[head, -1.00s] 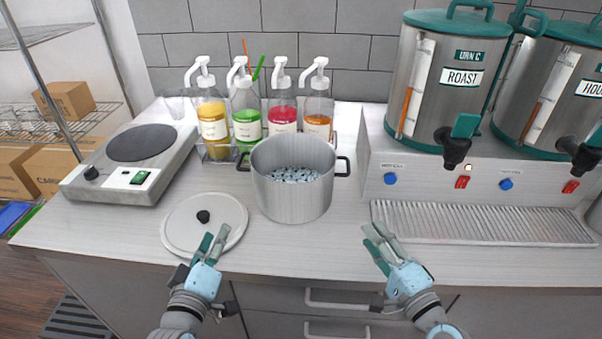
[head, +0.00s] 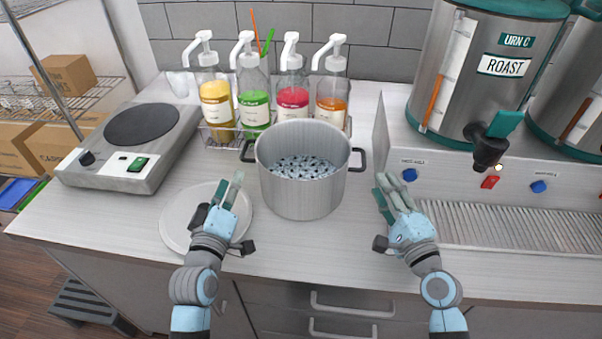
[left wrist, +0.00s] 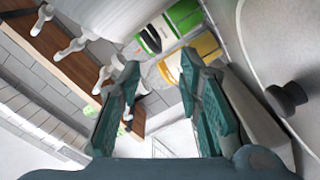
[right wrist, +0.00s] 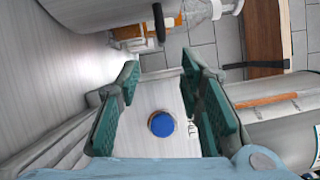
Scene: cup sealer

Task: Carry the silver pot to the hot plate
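The silver pot (head: 302,190) stands open on the counter in the head view, with pale speckled contents and a dark handle on each side. The hot plate (head: 143,124) is at the left of the counter, its round dark top bare. My left gripper (head: 231,190) is open and empty over the pot lid (head: 178,214), just left of the pot. My right gripper (head: 386,188) is open and empty just right of the pot, near its right handle. The left wrist view (left wrist: 155,85) and right wrist view (right wrist: 160,80) show both finger pairs apart.
A wire rack of several pump bottles (head: 293,95) stands behind the pot. The urn (head: 490,60) and its base with a drip tray (head: 520,228) fill the right side. The lid lies in front of the hot plate.

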